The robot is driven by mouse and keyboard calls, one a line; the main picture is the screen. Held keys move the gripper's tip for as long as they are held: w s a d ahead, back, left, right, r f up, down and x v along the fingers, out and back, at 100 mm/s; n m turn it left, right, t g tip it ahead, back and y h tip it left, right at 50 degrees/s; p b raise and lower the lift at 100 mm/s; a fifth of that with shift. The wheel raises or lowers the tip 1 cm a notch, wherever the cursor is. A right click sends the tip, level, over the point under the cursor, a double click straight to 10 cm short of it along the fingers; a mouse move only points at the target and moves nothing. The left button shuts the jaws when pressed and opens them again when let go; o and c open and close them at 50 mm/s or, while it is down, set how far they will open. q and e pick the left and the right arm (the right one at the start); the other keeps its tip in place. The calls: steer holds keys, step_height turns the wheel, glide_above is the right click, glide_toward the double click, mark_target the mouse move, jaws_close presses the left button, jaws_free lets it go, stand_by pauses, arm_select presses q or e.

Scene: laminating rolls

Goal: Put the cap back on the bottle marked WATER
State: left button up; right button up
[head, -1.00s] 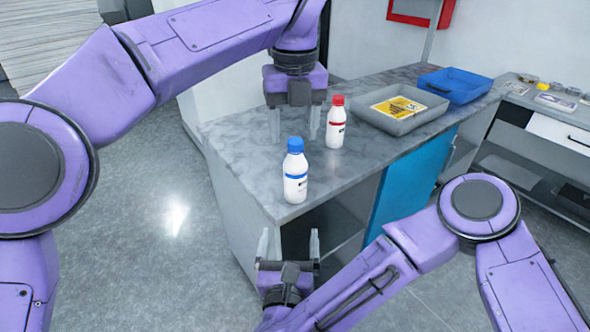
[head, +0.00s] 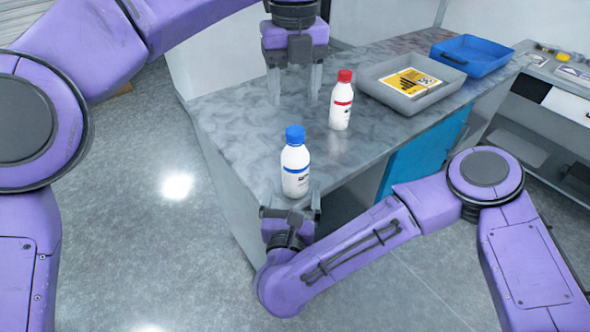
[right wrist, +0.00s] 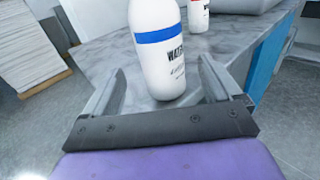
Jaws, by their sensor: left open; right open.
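The white bottle with a blue band (head: 296,172) stands upright near the table's front corner. A blue cap (head: 295,135) sits on its top; I cannot tell how tightly. In the right wrist view the bottle (right wrist: 158,70) shows lettering that reads as the start of WATER, and its top is out of frame. My right gripper (head: 290,203) is open, low in front of the bottle, with its fingers (right wrist: 162,75) pointing to either side of it. I cannot tell whether they touch it. My left gripper (head: 295,97) is open and empty, above the table behind the bottle.
A white bottle with a red cap (head: 341,110) stands upright behind and right. A grey tray (head: 405,118) with a yellow label card (head: 410,82) and a blue tray (head: 480,62) lie farther right. The grey table (head: 235,115) is clear at left.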

mark_target(296, 167)
arm_select(q)
steer(key=shift+d, duration=0.1)
arm_select(e)
steer(key=w, duration=0.8)
steer(key=shift+d, duration=0.4)
arm_select(q)
steer(key=shift+s, duration=0.1)
